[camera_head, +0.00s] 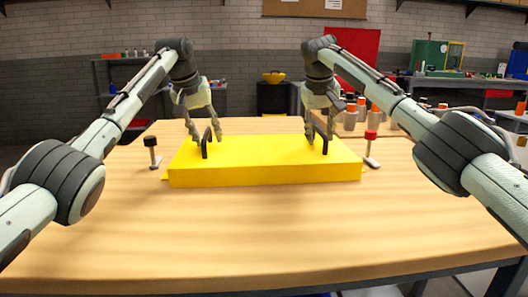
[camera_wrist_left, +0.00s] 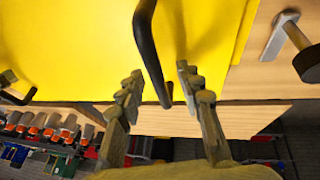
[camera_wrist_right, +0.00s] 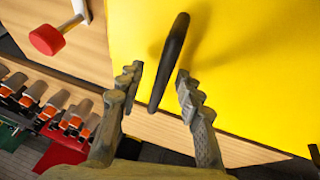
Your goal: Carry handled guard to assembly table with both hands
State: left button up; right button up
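The handled guard (camera_head: 265,172) is a yellow box-like cover lying flat on the wooden table (camera_head: 270,235). It has a black handle near each end: the left handle (camera_head: 206,142) and the right handle (camera_head: 326,136). My left gripper (camera_head: 207,138) is open at the left handle; in the left wrist view its fingers (camera_wrist_left: 157,88) stand apart on either side of the black bar. My right gripper (camera_head: 322,135) is open at the right handle; in the right wrist view its fingers (camera_wrist_right: 160,85) straddle the bar with gaps.
A black-topped clamp (camera_head: 151,150) stands just left of the guard and a red-topped clamp (camera_head: 371,145) just right. Several orange-capped bottles (camera_head: 362,108) stand beyond the right arm. The table front is clear.

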pick_arm(q)
jog(key=shift+c, duration=0.4)
pick_arm(e)
jog(key=shift+c, duration=0.4)
pick_arm(q)
grip_shut()
pick_arm(e)
grip_shut()
pick_arm(q)
jog(key=shift+r, duration=0.3)
pick_arm(e)
jog(key=shift+r, duration=0.25)
pick_arm(q)
jog(key=shift+w, duration=0.1)
pick_arm(e)
jog(key=shift+w, duration=0.1)
